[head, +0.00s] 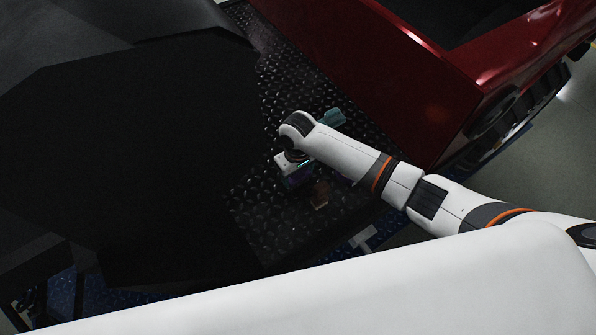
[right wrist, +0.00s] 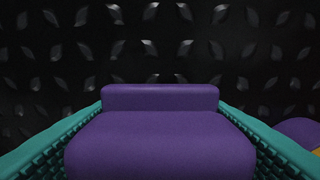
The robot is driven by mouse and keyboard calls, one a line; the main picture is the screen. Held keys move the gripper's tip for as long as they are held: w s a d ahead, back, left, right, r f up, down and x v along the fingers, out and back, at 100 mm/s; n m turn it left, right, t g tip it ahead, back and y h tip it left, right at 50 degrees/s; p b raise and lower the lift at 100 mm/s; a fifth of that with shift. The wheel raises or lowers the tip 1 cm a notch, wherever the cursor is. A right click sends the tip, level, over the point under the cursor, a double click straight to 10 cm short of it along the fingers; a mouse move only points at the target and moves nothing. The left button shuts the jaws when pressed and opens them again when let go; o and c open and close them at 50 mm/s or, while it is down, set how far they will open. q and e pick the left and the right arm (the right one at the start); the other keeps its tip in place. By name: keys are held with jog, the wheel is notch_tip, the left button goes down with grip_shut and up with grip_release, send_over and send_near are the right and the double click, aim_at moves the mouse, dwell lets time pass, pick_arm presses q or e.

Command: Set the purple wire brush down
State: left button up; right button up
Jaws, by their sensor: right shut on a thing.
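The purple wire brush (right wrist: 160,145) fills the lower middle of the right wrist view, a purple block with a narrower raised bar at its far end. My right gripper (right wrist: 161,108) is shut on it, with a ridged teal finger along each side. Dark tread plate shows beyond the brush; I cannot tell whether the brush touches it. In the head view my right gripper (head: 296,180) points down over the black tread plate (head: 270,215), and the brush is small and dark there. The brush's underside and bristles are hidden. My left gripper is not in view.
A purple and yellow thing (right wrist: 306,133) is cut off at the right edge of the wrist view. A small brown thing (head: 320,194) and a teal thing (head: 331,117) lie near my right gripper. A red vehicle (head: 400,70) stands behind. Large black shapes cover the left.

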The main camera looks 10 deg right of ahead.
jog(key=o, duration=1)
jog(key=shift+f, duration=0.15)
jog(key=shift+c, duration=0.2)
notch_tip(320, 180, up, 12)
jog(key=shift+r+b, duration=0.2)
jog(key=shift+b, duration=0.3)
